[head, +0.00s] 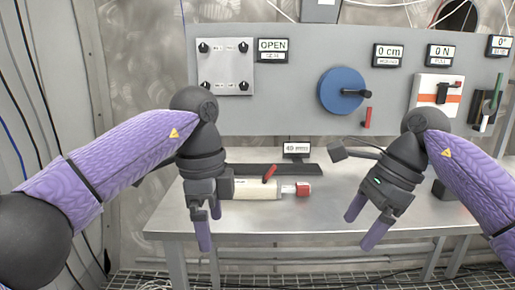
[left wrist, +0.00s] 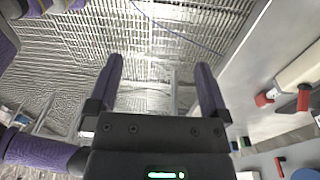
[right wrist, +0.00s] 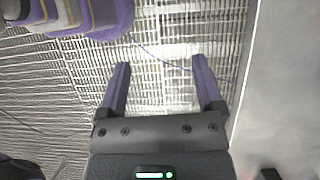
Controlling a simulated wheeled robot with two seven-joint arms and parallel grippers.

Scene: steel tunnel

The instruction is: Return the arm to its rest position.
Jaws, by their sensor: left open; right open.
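My left gripper (head: 206,228) hangs fingers down in front of the table's near edge, left of centre in the head view. Its purple fingers (left wrist: 160,82) are apart with nothing between them in the left wrist view. My right gripper (head: 366,222) points down and to the left, over the right half of the table's front. Its fingers (right wrist: 160,88) are also apart and empty, with only floor grating behind them in the right wrist view. Both arms are raised and bent, with the forearms coming in from the sides.
A steel table (head: 318,212) carries a cream cylinder with a red end (head: 262,189), close behind my left gripper. Behind stands a grey panel (head: 290,70) with a blue wheel (head: 341,90), a switch plate (head: 225,67) and an orange-striped box (head: 437,94). Grated floor (head: 300,279) lies in front.

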